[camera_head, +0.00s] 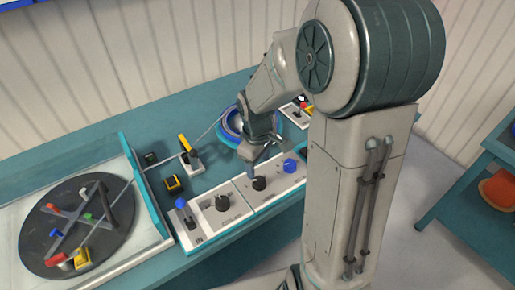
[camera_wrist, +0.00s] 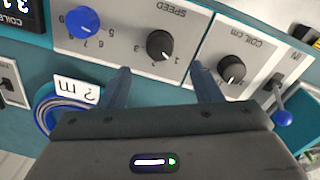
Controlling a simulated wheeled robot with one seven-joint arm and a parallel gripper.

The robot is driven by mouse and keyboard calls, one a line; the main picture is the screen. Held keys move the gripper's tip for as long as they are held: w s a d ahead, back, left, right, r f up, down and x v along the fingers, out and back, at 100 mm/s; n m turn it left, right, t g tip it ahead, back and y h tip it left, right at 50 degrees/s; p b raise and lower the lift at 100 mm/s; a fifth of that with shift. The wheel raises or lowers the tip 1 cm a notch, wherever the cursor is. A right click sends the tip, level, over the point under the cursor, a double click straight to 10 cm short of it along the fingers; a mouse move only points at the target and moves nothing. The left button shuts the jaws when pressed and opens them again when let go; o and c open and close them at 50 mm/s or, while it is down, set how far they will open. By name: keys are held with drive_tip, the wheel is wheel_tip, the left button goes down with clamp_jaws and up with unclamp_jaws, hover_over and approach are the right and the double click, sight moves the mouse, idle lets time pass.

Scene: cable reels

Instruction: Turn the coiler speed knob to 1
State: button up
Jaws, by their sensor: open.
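The black speed knob (camera_wrist: 160,44) sits on a light panel by the upside-down word SPEED in the wrist view. Its white mark appears to point to the lower side, between the printed 3 and 1, but it is small. The black knob also shows in the head view (camera_head: 259,184). My gripper (camera_wrist: 160,73) is open and empty, its two blue-grey fingers spread either side of this knob's line and seemingly short of it. In the head view my gripper (camera_head: 252,168) hangs just above the knob. I cannot tell whether it touches.
A blue knob (camera_wrist: 84,23) shares the panel. A COIL cm knob (camera_wrist: 232,70) and a blue-tipped lever (camera_wrist: 283,117) stand on the other side. A blue cable coil (camera_head: 277,134) lies behind my gripper. A black turntable (camera_head: 75,213) is at the left.

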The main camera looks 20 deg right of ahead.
wheel_tip(320, 180, up, 6)
drive_tip(key=shift+a+f, duration=0.1)
idle(0.6)
drive_tip(key=s+r+m+t, duration=0.1)
drive_tip(key=s+r+m, duration=0.2)
drive_tip(key=s, duration=0.4)
drive_tip(key=s+r+m+t, duration=0.1)
drive_tip(key=s+r+m, duration=0.2)
drive_tip(key=s+m, duration=0.2)
drive_tip(key=shift+s+d+r+t, duration=0.15)
drive_tip(key=shift+s+d+t, duration=0.2)
drive_tip(key=shift+s, duration=0.65)
drive_tip(key=shift+a, duration=0.15)
drive_tip(key=shift+c, duration=0.3)
